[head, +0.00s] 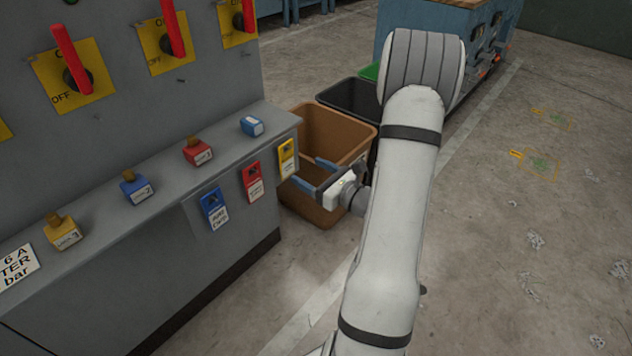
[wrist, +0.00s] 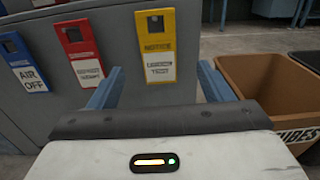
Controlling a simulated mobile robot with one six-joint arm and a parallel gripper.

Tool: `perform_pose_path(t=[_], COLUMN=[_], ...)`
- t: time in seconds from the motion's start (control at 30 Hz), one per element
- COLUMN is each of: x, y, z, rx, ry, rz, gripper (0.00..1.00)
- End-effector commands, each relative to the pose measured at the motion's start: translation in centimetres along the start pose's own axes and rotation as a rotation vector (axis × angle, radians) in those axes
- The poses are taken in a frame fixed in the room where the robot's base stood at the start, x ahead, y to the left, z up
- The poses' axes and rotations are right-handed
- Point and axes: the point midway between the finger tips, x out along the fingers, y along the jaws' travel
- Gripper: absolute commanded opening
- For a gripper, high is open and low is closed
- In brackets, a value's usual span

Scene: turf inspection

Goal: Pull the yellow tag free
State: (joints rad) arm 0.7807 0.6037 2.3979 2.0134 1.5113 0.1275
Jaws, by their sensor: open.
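The yellow tag (head: 288,158) hangs at the right end of the grey panel's front face, right of a red tag (head: 252,181) and a blue tag (head: 214,208). In the wrist view the yellow tag (wrist: 155,45) has a dark square at its top and a white label below. My gripper (head: 309,172) is just right of the yellow tag in the head view. In the wrist view its blue fingers (wrist: 158,82) are spread, with the yellow tag showing beyond and between them. Nothing is held, and no finger visibly touches the tag.
Padlock-like blocks (head: 198,152) stand on the ledge above the tags. Red switch handles (head: 172,28) on yellow plates stick out from the cabinet. A brown bin (head: 335,135) stands close behind my gripper, with a black bin (head: 350,98) beyond. The floor at right is open.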

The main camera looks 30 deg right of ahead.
Motion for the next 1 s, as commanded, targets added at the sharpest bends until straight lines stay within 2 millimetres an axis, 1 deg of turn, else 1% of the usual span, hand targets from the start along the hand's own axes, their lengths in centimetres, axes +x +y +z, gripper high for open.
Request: perform_pose_path(t=[0.3, 0.4, 0.5, 0.63, 0.87, 1.0], x=[4.7, 6.0, 6.9, 7.5, 7.6, 7.7], y=[0.2, 0.2, 0.2, 0.1, 0.1, 0.1], z=[-0.1, -0.1, 0.0, 0.1, 0.2, 0.2], rx=[-0.003, -0.002, -0.003, -0.002, -0.002, -0.003], ry=[-0.001, 0.000, 0.000, 0.000, -0.001, -0.002], rz=[0.006, 0.005, 0.004, 0.003, 0.004, 0.004], gripper=[0.73, 0.73, 0.73, 0.73, 0.73, 0.63])
